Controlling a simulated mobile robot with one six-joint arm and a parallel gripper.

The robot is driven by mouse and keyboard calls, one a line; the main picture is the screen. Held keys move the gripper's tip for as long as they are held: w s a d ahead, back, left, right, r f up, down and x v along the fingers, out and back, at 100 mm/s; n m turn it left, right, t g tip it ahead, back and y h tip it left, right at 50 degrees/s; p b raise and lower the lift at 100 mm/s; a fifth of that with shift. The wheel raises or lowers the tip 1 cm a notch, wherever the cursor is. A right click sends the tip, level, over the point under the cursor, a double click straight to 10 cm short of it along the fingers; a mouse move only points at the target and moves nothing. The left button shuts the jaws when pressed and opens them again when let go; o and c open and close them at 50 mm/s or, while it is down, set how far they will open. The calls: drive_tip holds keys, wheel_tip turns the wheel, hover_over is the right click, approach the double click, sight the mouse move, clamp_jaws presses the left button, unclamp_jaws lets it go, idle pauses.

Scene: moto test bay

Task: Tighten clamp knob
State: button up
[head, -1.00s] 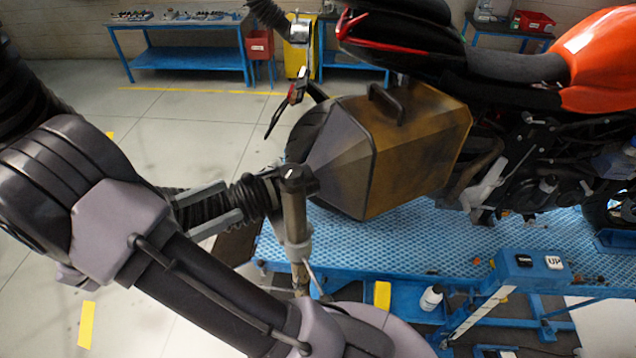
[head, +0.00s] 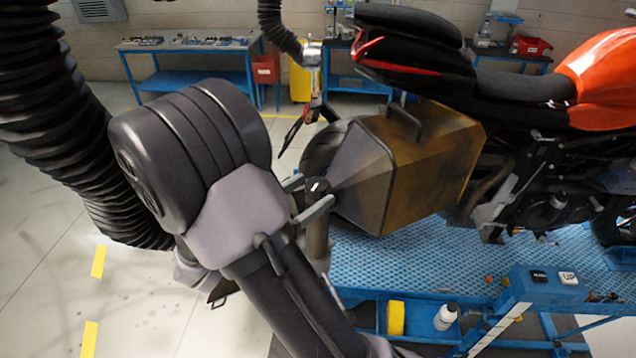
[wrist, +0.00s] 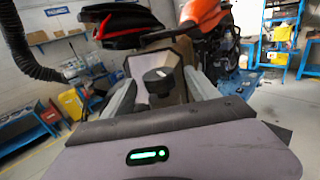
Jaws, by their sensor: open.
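The clamp knob (head: 318,187) is a dark round cap with a small white mark, on top of an upright grey-brown post (head: 317,238) beside the brown pannier. My gripper (head: 314,192) is open, with one pale finger on each side of the knob. The wrist view shows the knob (wrist: 160,80) between the two fingers of my gripper (wrist: 158,84). Whether either finger touches it, I cannot tell. My forearm hides the lower post.
The brown pannier (head: 425,165) is just right of the knob, on the motorcycle (head: 520,85). The blue lift platform (head: 400,262) lies below, with a white bottle (head: 446,317) at its front. A black hose (head: 60,130) hangs at the left.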

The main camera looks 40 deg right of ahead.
drive_tip(key=d, duration=0.2)
drive_tip(key=shift+w+d, duration=0.1)
drive_tip(key=shift+d, duration=0.3)
drive_tip(key=shift+c, duration=0.2)
drive_tip(key=c, duration=1.3)
drive_tip(key=shift+r+m+g+p, duration=0.2)
drive_tip(key=shift+m+g+p, duration=0.4)
drive_tip(key=shift+g+p, duration=0.45)
drive_tip(key=shift+f+g, duration=0.1)
drive_tip(key=shift+g, duration=0.15)
drive_tip(key=shift+c, duration=0.2)
drive_tip(key=shift+f, duration=0.1)
drive_tip(key=o, duration=1.4)
